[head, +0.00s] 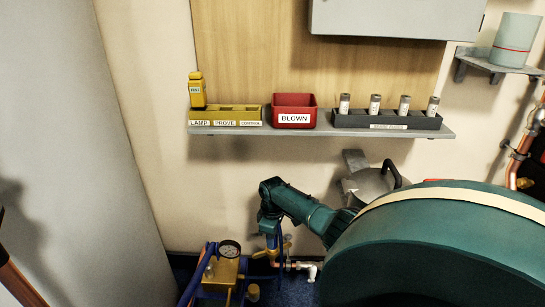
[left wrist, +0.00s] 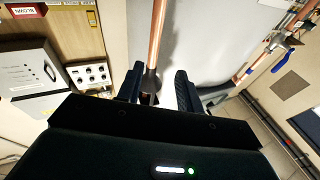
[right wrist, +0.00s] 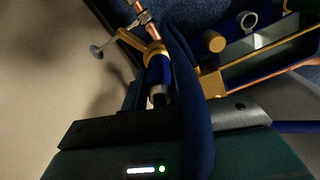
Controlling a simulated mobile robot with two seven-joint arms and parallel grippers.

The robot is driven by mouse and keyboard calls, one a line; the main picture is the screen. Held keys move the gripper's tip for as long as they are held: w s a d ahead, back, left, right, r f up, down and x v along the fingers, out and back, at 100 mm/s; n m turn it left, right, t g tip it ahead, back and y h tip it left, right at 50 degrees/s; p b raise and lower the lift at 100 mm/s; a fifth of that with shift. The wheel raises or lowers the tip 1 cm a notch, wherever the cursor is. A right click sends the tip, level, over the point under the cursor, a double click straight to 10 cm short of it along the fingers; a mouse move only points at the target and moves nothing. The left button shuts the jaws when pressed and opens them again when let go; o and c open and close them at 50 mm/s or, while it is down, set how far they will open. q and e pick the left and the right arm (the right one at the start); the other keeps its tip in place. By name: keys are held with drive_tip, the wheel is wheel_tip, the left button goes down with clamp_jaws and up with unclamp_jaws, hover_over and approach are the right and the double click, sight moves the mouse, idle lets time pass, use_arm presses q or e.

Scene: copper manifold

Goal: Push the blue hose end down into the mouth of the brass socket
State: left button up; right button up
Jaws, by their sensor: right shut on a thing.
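My right gripper (head: 268,208) points down beside the wall, shut on the blue hose end (right wrist: 158,70). In the right wrist view the gripper (right wrist: 150,98) has a grey piece of the hose end between its fingers. The brass socket (right wrist: 154,49) is straight beyond the blue end, and the two look in line and touching. I cannot tell how deep the end sits in the mouth. In the head view the socket (head: 272,252) is small and partly hidden.
A brass lever (right wrist: 128,37) sticks out beside the socket. The blue hose (right wrist: 190,90) loops close past my right gripper. A brass unit with a gauge (head: 229,249) stands left of it. A shelf (head: 320,131) with trays is above. The copper pipe (left wrist: 155,35) stands near my left gripper.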

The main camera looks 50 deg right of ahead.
drive_tip(key=o, duration=1.1)
drive_tip(key=shift+o, duration=0.2)
wheel_tip(320, 180, up, 4)
drive_tip(key=shift+f+p, duration=0.25)
drive_tip(key=shift+p, duration=0.95)
wheel_tip(320, 180, up, 8)
drive_tip(key=p, duration=0.4)
drive_tip(key=shift+r, duration=0.25)
use_arm(q)
drive_tip(key=shift+s+a+r+m+g+y+p, duration=0.2)
drive_tip(key=shift+a+r+m+g+y+p, duration=0.15)
drive_tip(key=shift+a+m+y, duration=0.3)
use_arm(e)
drive_tip(key=shift+r, duration=0.65)
